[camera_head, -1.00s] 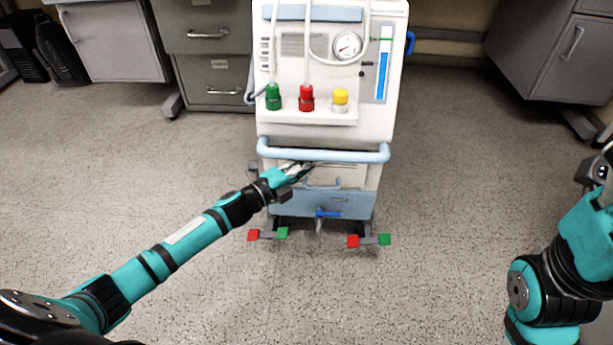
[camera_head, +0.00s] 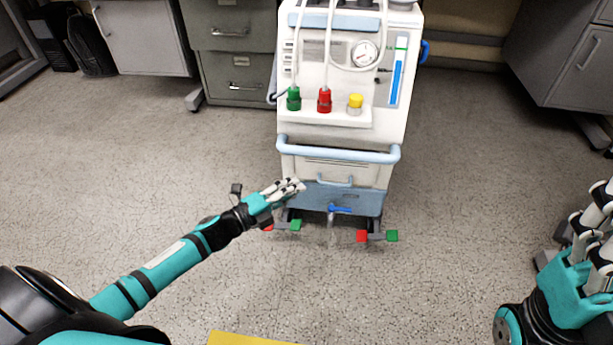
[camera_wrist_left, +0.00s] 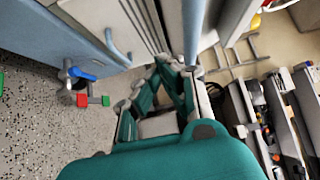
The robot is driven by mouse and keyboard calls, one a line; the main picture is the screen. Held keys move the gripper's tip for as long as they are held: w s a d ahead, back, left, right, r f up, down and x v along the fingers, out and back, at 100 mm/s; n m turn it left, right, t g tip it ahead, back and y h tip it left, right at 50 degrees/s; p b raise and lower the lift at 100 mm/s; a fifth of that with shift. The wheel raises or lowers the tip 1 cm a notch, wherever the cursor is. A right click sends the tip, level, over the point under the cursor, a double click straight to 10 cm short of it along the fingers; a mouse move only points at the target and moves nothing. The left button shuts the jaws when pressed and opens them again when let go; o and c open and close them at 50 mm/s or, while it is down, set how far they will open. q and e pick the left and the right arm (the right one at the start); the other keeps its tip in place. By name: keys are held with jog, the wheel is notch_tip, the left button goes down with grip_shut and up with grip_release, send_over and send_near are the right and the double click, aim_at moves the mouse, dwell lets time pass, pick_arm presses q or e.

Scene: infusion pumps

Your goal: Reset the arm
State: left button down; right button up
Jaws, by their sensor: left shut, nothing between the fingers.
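My left gripper (camera_head: 298,186) reaches in from the left in the head view. It is shut and empty, in front of the lower left of the infusion pump machine (camera_head: 345,175); I cannot tell whether it touches it. In the left wrist view its fingers (camera_wrist_left: 168,72) come together beside the machine's pale blue front (camera_wrist_left: 85,22). My right gripper (camera_head: 597,212) is at the right edge of the head view, fingers pointing up and partly cut off. Its opening is not clear.
The machine has a blue handlebar (camera_head: 340,153), a blue valve (camera_head: 340,209) and red and green foot pedals (camera_head: 391,236). Grey cabinets (camera_head: 235,50) stand behind. A yellow surface (camera_head: 250,339) shows at the bottom edge. Speckled floor (camera_head: 460,200) is open on both sides.

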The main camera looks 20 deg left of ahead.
pick_arm(q)
jog(key=shift+s+a, duration=0.2)
jog(key=shift+s, duration=0.25)
